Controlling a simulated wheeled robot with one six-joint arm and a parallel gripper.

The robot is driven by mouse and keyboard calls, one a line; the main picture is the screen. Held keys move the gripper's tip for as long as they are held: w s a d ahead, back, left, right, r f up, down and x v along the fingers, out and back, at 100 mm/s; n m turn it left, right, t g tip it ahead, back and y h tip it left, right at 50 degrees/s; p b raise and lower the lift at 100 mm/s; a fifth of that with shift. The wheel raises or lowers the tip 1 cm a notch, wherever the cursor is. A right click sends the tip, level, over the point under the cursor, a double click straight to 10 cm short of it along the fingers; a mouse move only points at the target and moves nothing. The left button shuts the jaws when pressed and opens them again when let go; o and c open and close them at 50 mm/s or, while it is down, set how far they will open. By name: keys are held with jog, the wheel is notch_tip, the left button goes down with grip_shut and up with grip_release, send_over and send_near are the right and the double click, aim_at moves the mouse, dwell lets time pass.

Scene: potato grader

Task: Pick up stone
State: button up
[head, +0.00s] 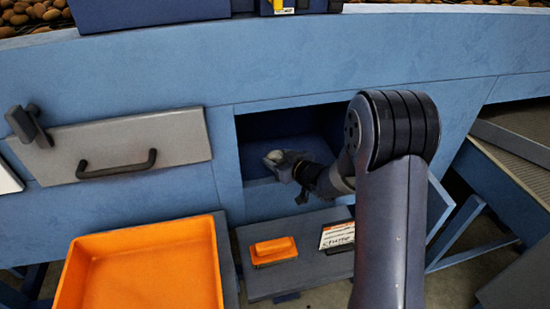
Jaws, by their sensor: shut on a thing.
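The stone (273,157) is a small pale grey lump at the opening of a dark blue recess in the blue machine. My gripper (281,162) is at the recess, shut on the stone. My arm comes in from the lower right and hides part of the gripper and the recess's right side. I cannot tell whether the stone touches the recess floor.
A large orange tray (145,230) is at the lower left. A grey panel with a black handle (117,167) is left of the recess. Potatoes (30,14) lie at the top.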

aim_at(279, 158)
jog(key=shift+r, duration=0.1)
jog(key=shift+c, duration=0.3)
jog(key=shift+s+r+b, duration=0.15)
jog(key=shift+r+b, duration=0.25)
jog(key=shift+r, duration=0.05)
notch_tip(279, 158, up, 6)
jog(key=shift+r, duration=0.25)
jog(key=s+d+b, duration=0.1)
jog(key=s+d, duration=0.1)
jog(key=s, duration=0.7)
jog(key=s+d+b, duration=0.1)
jog(key=s+d, duration=0.2)
jog(key=s, duration=0.7)
jog(key=shift+d+f+b, duration=0.2)
jog(key=shift+f+b, duration=0.1)
